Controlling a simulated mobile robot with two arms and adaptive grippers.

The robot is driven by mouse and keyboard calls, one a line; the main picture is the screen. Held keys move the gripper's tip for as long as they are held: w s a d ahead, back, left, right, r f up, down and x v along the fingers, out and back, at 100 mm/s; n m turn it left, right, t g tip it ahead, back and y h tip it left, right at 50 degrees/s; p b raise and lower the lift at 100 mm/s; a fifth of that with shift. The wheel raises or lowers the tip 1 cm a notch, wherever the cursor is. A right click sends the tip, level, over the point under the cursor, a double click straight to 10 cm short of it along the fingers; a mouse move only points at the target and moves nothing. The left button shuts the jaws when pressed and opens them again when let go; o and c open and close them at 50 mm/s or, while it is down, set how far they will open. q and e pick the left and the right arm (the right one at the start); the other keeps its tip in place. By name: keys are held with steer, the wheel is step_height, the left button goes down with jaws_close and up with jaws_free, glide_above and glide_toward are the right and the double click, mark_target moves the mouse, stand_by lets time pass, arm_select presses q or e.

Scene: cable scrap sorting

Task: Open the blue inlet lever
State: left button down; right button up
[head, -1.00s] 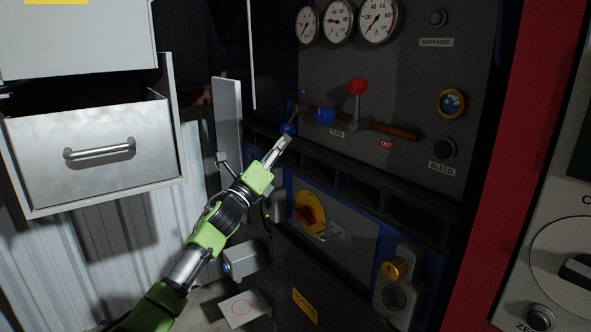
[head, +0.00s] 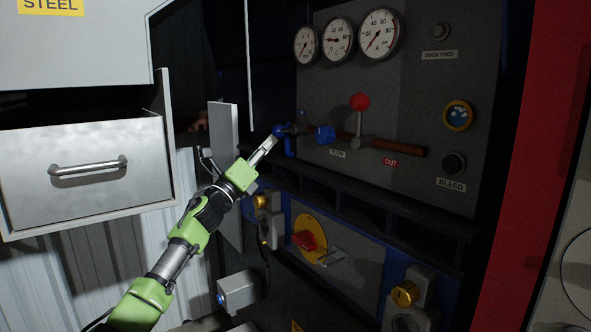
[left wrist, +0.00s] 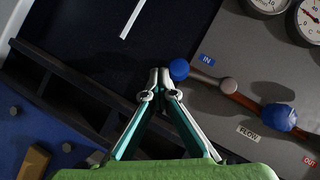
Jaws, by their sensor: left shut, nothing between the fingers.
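The blue inlet lever (head: 279,131) sits at the left end of the copper pipe on the dark panel. Its blue ball knob (left wrist: 179,69) points left, and its arm lies roughly in line with the pipe, running to a round grey hub (left wrist: 228,86). A blue IN label (left wrist: 206,59) is just above it. My left gripper (head: 273,139) is shut and empty. In the left wrist view its fingertips (left wrist: 160,76) are together right beside the ball, touching or nearly so; I cannot tell which. My right gripper is not in view.
A blue fitting (head: 325,136) and a red-knobbed lever (head: 360,102) are on the pipe to the right. Gauges (head: 338,42) sit above. A grey upright plate (head: 226,165) and an open drawer (head: 80,170) are at left. A dark ledge (head: 380,210) runs below.

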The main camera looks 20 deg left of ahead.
arm_select(q)
steer(key=shift+r, duration=0.4)
stand_by(0.3)
steer(key=v, duration=0.7)
steer(key=shift+a+f, duration=0.2)
steer(key=shift+s, duration=0.15)
